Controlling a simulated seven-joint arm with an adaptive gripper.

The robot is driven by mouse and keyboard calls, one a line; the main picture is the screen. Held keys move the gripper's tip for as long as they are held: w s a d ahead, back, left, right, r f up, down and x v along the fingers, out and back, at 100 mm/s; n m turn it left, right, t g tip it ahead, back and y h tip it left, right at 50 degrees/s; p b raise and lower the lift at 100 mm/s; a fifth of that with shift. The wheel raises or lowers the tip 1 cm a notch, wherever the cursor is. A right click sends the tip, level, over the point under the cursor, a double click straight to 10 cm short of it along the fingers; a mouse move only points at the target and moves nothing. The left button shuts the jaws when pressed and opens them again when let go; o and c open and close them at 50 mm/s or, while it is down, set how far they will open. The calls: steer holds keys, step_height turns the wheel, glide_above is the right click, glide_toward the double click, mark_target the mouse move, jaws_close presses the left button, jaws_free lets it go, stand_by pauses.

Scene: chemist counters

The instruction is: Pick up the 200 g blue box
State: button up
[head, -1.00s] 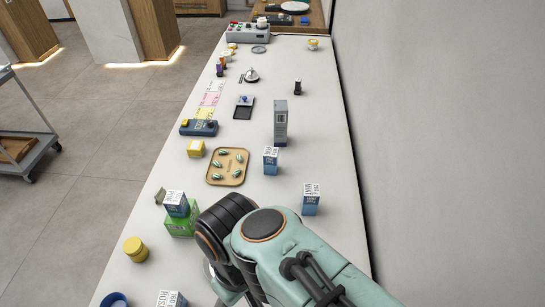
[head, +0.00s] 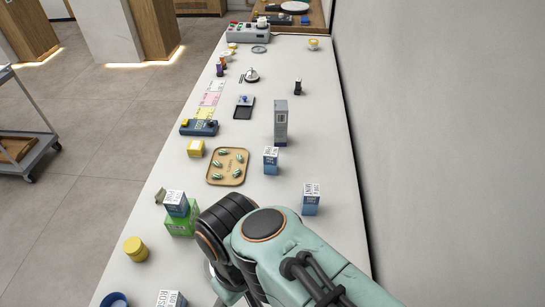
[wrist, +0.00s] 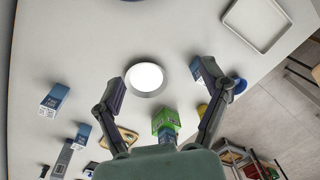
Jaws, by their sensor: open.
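Several blue boxes with white label tops stand on the counter, and I cannot surely read which is marked 200 g. One (head: 311,204) stands right of my arm, with a label that seems to read MINT; another (head: 271,165) stands beyond it. A third blue box (head: 177,208) sits on a green box (head: 182,226). A fourth (head: 170,299) is cut by the bottom edge. My gripper (wrist: 160,80) is open and empty, fingers spread above the counter. In the wrist view a blue box (wrist: 196,70) shows beside the right finger, partly hidden by it. In the head view my arm hides the gripper.
A round white disc (wrist: 145,78) lies between the fingers in the wrist view. A wall borders the right side.

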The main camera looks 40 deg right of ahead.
steer(key=w+d+r+m+t+h, duration=0.1)
steer(key=w+d+r+m+t, duration=0.15)
steer(key=w+m, duration=0.35)
steer(key=w+d+r+m+t, duration=0.1)
steer(key=w+r+m, duration=0.2)
steer(key=w+m, duration=0.3)
steer(key=w+d+f+m+h, duration=0.1)
steer(key=w+d+m, duration=0.4)
steer(key=w+d, duration=0.15)
steer(key=m+g, duration=0.3)
steer(key=m, duration=0.6)
glide_above(312, 189)
steer(key=w+a, duration=0.4)
steer(key=w, duration=0.1)
step_height(312, 189, down, 13)
steer(key=shift+m+y, duration=0.6)
steer(key=shift+m, duration=0.2)
steer(key=s+d+f, duration=0.2)
steer(key=s+f, duration=0.1)
steer(key=s+d+f, duration=0.2)
steer(key=shift+f, duration=0.2)
step_height(312, 189, down, 6)
steer(key=shift+f, duration=0.2)
